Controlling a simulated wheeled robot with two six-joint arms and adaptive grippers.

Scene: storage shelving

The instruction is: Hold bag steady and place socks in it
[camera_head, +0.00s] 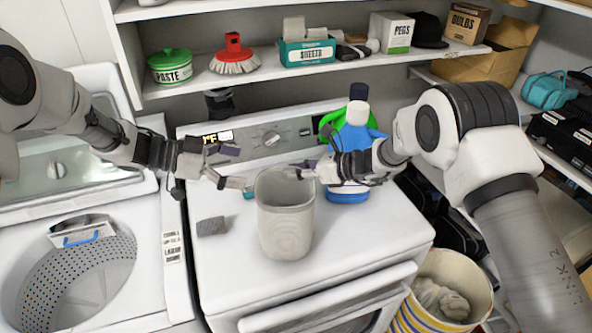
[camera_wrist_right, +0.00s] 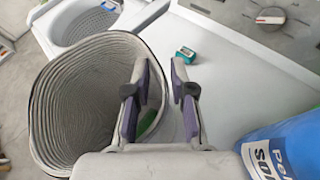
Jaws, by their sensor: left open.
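The bag (camera_head: 285,222), a grey ribbed open-topped container, stands upright on the white dryer top. The right wrist view shows its open mouth and ribbed inner wall (camera_wrist_right: 75,95), with a small green patch (camera_wrist_right: 150,122) that appears to be inside. My left gripper (camera_head: 232,167) is open and empty, left of the bag near rim height. My right gripper (camera_head: 303,170) is at the bag's right rim. In the right wrist view its fingers (camera_wrist_right: 158,105) are apart, one over the mouth and one outside. A grey folded piece (camera_head: 211,226) lies left of the bag; I cannot tell if it is a sock.
A blue bottle (camera_head: 347,190) stands close behind my right gripper. A small teal item (camera_wrist_right: 186,53) lies behind the bag. An open washer (camera_head: 75,260) is left. A striped basket (camera_head: 420,318) holding pale cloth (camera_head: 441,298) stands right. The dryer's front top is clear.

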